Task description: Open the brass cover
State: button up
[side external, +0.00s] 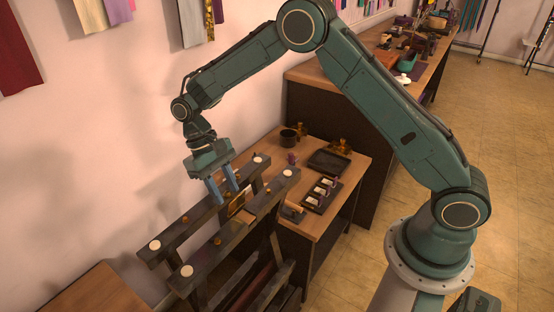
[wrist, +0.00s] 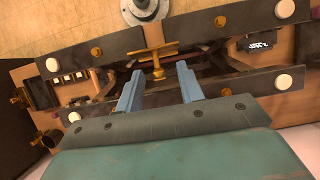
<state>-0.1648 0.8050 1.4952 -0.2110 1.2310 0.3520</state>
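My gripper (side external: 227,197) is above the dark wooden rack, pointing down. Its two blue fingers are apart, and I see nothing held between them. In the wrist view my gripper (wrist: 159,72) has a brass T-shaped piece (wrist: 157,53) just ahead of and between its fingertips; this may be the brass cover or its handle. Whether the fingers touch it I cannot tell. In the side view a brass-coloured panel (side external: 237,204) shows between the two rails, partly hidden by the fingers.
The rack's two rails (side external: 207,259) carry pale round discs and small brass knobs. Behind stands a wooden table (side external: 349,173) with a dark cup (side external: 288,138), a black tray (side external: 329,162) and a slotted black holder (side external: 322,194). The wall is close on the left.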

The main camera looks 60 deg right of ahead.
jog(key=shift+s+d+r+t, duration=0.15)
jog(key=shift+s+t, duration=0.3)
jog(key=shift+t, duration=0.3)
jog(key=shift+s+a+r+t, duration=0.1)
jog(key=shift+s+t, duration=0.3)
jog(key=shift+t, duration=0.4)
jog(key=shift+s+d+r+t, duration=0.15)
jog(key=shift+s+t, duration=0.3)
jog(key=shift+t, duration=0.3)
notch_tip(320, 180, up, 13)
jog(key=s+d+r+n+t, duration=0.1)
jog(key=s+d+r+n, duration=0.1)
jog(key=s, duration=0.5)
jog(key=s+d+r+n+t, duration=0.2)
jog(key=s+d+r, duration=0.3)
jog(key=s+r, duration=0.2)
jog(key=shift+s, duration=0.6)
jog(key=shift+d, duration=0.1)
jog(key=shift+w, duration=0.15)
grip_shut()
jog(key=w+a+f+m+g+y, duration=0.1)
jog(key=w+a+f+m, duration=0.1)
jog(key=w, duration=0.6)
jog(key=w+a+f+m+g, duration=0.1)
jog(key=w+a+f+m, duration=0.1)
jog(key=w+f, duration=0.3)
jog(key=w, duration=0.3)
jog(key=shift+a+f+y, duration=0.15)
jog(key=shift+a+y, duration=0.15)
jog(key=shift+y, duration=0.1)
